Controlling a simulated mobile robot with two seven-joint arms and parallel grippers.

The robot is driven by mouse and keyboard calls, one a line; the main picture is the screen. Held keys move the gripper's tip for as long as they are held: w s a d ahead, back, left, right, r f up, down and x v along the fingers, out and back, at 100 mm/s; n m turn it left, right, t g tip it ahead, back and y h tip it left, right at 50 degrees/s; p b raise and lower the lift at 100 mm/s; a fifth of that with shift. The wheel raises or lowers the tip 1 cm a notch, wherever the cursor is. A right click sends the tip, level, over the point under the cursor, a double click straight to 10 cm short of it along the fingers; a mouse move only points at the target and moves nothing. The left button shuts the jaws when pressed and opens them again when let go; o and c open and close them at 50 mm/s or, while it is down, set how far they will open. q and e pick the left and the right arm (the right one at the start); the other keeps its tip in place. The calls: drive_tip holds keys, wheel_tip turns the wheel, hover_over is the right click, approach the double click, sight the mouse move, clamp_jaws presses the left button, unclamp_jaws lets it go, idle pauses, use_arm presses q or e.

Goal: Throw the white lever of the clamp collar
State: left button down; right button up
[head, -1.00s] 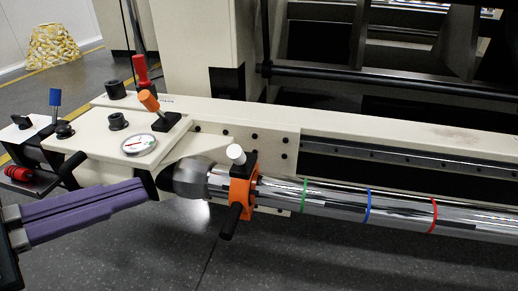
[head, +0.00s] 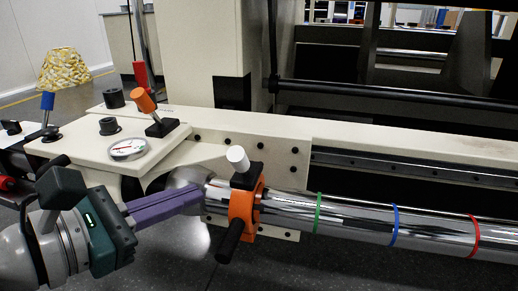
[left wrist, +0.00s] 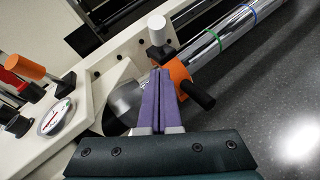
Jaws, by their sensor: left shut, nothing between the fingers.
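The orange clamp collar (head: 244,204) sits around the chrome bar (head: 350,217). Its white lever (head: 238,159) stands up from a black block on top, tilted a little left. A black handle (head: 230,242) hangs from the collar's lower front. My left gripper (head: 198,192) has purple fingers, shut and empty, with the tips just left of the collar in the head view. In the left wrist view the fingertips (left wrist: 159,72) lie close to the orange collar (left wrist: 178,72), below the white lever (left wrist: 156,30). I cannot tell whether they touch the collar. My right gripper is out of view.
A cream panel left of the collar carries a round gauge (head: 127,149), an orange lever (head: 144,103), and black knobs. A blue lever (head: 47,101) and a red lever (head: 140,74) stand nearby. Green, blue and red rings mark the bar. Open floor lies in front.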

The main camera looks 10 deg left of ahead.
sight(241, 163)
use_arm(q)
drive_tip(key=w+d, duration=0.1)
drive_tip(key=w+d+r+p, duration=0.1)
drive_tip(key=w+d+p, duration=0.1)
drive_tip(key=w, duration=0.1)
drive_tip(key=shift+r, duration=0.25)
